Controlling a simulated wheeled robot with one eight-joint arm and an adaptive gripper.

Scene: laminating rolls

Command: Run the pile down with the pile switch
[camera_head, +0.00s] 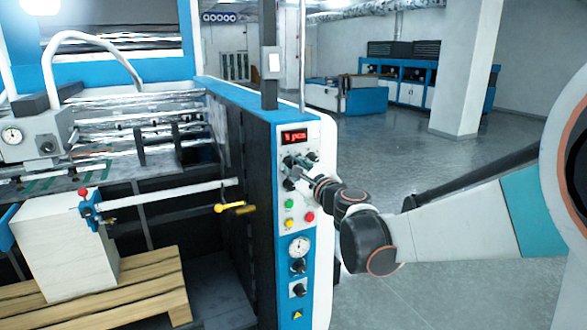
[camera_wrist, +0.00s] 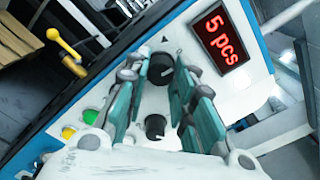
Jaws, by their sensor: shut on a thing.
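The control panel (camera_head: 285,225) is on the end of the blue and white machine. My gripper (camera_head: 297,172) is at its upper knobs, below the red display. In the wrist view my gripper's teal fingers (camera_wrist: 160,74) stand on both sides of a black knob (camera_wrist: 160,66) and are shut on it. A second black knob (camera_wrist: 155,126) sits nearer the palm, between the fingers. I cannot read a label that tells which knob is the pile switch. The white pile (camera_head: 65,245) stands on a wooden pallet (camera_head: 150,285) at the left.
The display (camera_wrist: 221,38) reads "5 pcs". Green (camera_head: 289,203), yellow and red (camera_head: 309,217) buttons and a gauge (camera_head: 300,247) lie lower on the panel. A yellow-handled lever (camera_head: 235,208) juts out left of it. The floor at the right is clear.

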